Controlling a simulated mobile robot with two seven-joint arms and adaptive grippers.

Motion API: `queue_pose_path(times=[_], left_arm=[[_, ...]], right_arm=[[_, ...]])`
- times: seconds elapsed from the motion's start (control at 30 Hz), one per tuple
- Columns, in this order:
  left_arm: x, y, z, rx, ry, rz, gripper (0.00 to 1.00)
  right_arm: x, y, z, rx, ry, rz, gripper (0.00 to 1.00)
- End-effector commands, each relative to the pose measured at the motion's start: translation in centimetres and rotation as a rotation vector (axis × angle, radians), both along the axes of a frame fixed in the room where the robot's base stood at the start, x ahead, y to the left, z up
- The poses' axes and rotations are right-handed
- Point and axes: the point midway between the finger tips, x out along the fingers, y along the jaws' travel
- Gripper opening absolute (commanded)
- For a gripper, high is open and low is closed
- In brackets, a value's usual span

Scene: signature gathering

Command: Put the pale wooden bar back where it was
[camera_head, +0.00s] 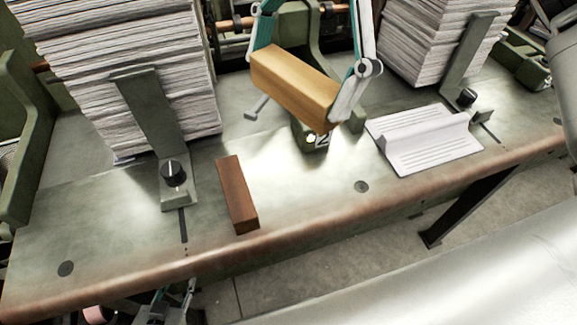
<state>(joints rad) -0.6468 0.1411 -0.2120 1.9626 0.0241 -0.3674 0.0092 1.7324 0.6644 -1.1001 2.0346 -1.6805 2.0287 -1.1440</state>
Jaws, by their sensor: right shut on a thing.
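The pale wooden bar (292,92) is in the air above the metal table, tilted down to the right. My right gripper (300,80) is shut on it, with one finger at each end. A darker reddish-brown wooden bar (237,195) lies on the table at the front middle, apart from the gripper. Teal and grey parts of what looks like my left gripper (170,302) show below the table's front edge, mostly hidden and cut off by the frame.
Tall paper stacks stand at the left (140,70) and right (440,40), each behind a green metal bracket. A folded printed sheet (425,140) lies to the right. The table (300,205) is clear around the dark bar.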

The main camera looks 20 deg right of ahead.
Motion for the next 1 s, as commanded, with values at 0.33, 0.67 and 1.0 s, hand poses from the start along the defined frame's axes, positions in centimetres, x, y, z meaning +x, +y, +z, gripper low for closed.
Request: queue_pose_path(times=[0.33,0.67,1.0], left_arm=[[-0.6,-0.1,-0.8,0.0,0.013,-0.001,0.33],[-0.4,-0.1,-0.5,-0.001,0.009,0.0,0.33],[-0.1,-0.1,-0.2,-0.002,0.001,0.0,0.33]], right_arm=[[-0.1,-0.1,-8.3,-0.001,0.008,0.0,0.68],[0.0,0.0,-14.3,0.0,0.003,-0.001,0.68],[-0.1,0.0,-17.3,0.0,0.005,0.0,0.68]])
